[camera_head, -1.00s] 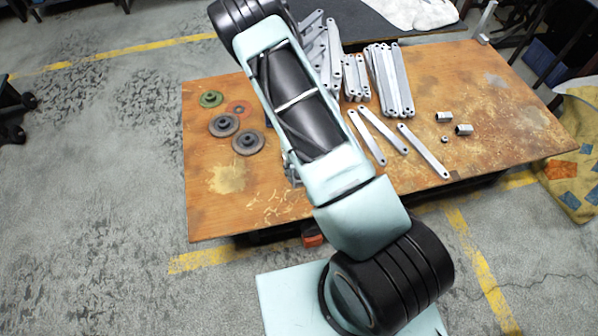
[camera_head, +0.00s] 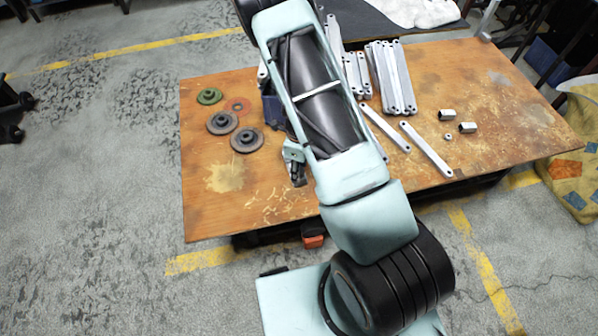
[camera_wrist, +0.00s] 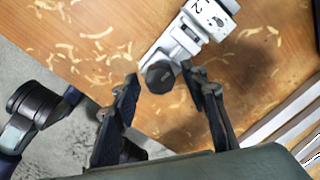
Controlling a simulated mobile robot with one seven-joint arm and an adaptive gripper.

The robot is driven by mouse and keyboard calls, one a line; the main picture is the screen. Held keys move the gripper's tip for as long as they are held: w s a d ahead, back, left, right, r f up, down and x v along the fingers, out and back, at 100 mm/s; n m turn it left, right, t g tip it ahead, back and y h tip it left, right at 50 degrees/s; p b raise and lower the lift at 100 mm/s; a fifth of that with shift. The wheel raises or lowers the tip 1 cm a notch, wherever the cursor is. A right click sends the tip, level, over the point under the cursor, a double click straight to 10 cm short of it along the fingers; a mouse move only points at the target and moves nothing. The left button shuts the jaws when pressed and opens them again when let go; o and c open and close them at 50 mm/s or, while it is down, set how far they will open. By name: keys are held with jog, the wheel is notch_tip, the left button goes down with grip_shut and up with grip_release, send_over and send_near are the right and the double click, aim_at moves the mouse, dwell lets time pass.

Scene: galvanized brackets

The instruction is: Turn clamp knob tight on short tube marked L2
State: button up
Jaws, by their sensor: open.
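In the wrist view, a pale grey clamp (camera_wrist: 178,44) with a dark faceted knob (camera_wrist: 158,77) sits over the wooden table. A black "2" shows on the white part at its upper end, near the top edge; the rest of the marking is cut off or unclear. My gripper (camera_wrist: 161,74) is open, with one finger on each side of the knob and visible gaps between. In the head view, the clamp (camera_head: 293,154) and its dark knob (camera_head: 297,174) show left of my arm, which hides my gripper and much of the tube.
The wooden table (camera_head: 225,180) carries several dark round discs (camera_head: 222,122) and a green one (camera_head: 209,96) at left. Several grey metal bars (camera_head: 391,78) lie at the back, with loose bars (camera_head: 426,150) and small metal blocks (camera_head: 467,127) at right. The front left is clear.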

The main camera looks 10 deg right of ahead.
jog(key=n+b, duration=0.1)
jog(key=n, duration=0.3)
jog(key=shift+f+n, duration=0.15)
jog(key=shift+n, duration=0.25)
jog(key=n+b, duration=0.1)
jog(key=n, duration=0.2)
jog(key=c, duration=1.1)
